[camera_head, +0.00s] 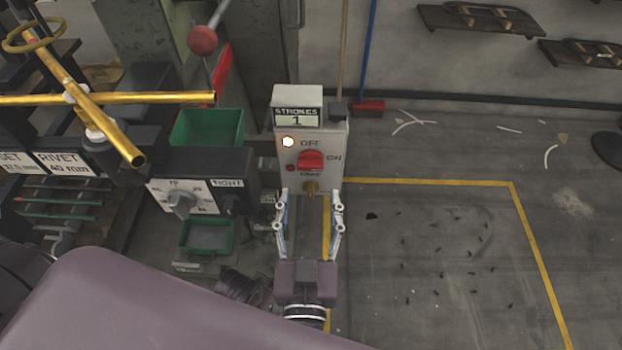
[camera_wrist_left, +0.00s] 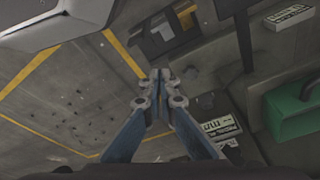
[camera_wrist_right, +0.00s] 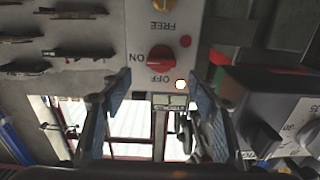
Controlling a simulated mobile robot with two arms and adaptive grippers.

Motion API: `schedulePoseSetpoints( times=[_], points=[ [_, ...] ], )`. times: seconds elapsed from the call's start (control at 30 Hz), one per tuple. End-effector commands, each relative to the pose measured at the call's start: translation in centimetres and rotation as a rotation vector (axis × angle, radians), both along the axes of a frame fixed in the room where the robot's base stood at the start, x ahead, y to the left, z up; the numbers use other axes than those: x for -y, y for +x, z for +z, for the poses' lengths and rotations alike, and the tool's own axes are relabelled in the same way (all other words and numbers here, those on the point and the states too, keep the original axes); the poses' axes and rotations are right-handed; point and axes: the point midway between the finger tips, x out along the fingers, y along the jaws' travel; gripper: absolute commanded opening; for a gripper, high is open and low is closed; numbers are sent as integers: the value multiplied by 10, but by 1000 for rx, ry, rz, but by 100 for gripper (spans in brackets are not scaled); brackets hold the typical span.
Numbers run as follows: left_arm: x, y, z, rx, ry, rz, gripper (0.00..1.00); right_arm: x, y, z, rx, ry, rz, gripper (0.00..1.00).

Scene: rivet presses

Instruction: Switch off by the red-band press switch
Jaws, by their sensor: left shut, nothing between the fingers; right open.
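A grey switch box (camera_head: 332,176) with a red rotary knob (camera_head: 311,160) faces me in the head view. OFF is printed above the knob and ON to its right; the knob lies roughly horizontal. A white lamp (camera_head: 288,142) glows at its upper left. My right gripper (camera_head: 309,202) is open below the knob, its fingers spread and empty. The right wrist view shows the knob (camera_wrist_right: 160,59) upside down, beyond and between the open fingers, apart from them. My left gripper (camera_wrist_left: 160,84) is shut and empty in the left wrist view; the head view does not show it.
Left of the box stand a dial panel marked TIGHT (camera_head: 184,199), a green bin (camera_head: 208,128) and a lever with a red ball (camera_head: 203,40). Yellow bars (camera_head: 100,99) cross at far left. Open floor with yellow lines (camera_head: 430,181) lies right.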

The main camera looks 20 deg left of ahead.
Motion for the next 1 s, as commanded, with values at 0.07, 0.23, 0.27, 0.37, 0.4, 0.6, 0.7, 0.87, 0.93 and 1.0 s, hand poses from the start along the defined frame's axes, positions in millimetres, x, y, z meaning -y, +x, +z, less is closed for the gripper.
schedulePoseSetpoints(
  times=[0.07,0.23,0.27,0.37,0.4,0.6,0.7,0.87,0.93,1.0],
  points=[
    [-1,-2,-3,-4,1,-1,0,-3,9,4,6,4,-1,55],
    [-1,-6,-16,-11,1,-2,0,-10,36,5,5,0,-1,55],
    [-1,-7,-18,-13,2,-2,0,-12,40,4,5,0,-1,55],
    [-1,-9,-25,-16,3,-3,0,-16,54,3,3,-1,0,55],
    [-1,-10,-27,-16,2,-3,0,-17,59,3,4,-1,0,55],
    [-2,-13,-33,-18,2,-4,0,-21,71,2,1,0,1,55],
    [-2,-13,-33,-18,2,-4,0,-21,72,1,0,0,1,55],
    [-2,-12,-33,-18,2,-4,0,-21,71,1,0,0,1,53],
    [-2,-12,-33,-18,2,-4,0,-21,71,1,0,0,1,45],
    [-2,-12,-33,-18,3,-4,0,-21,71,1,0,0,1,37]
  ],
)
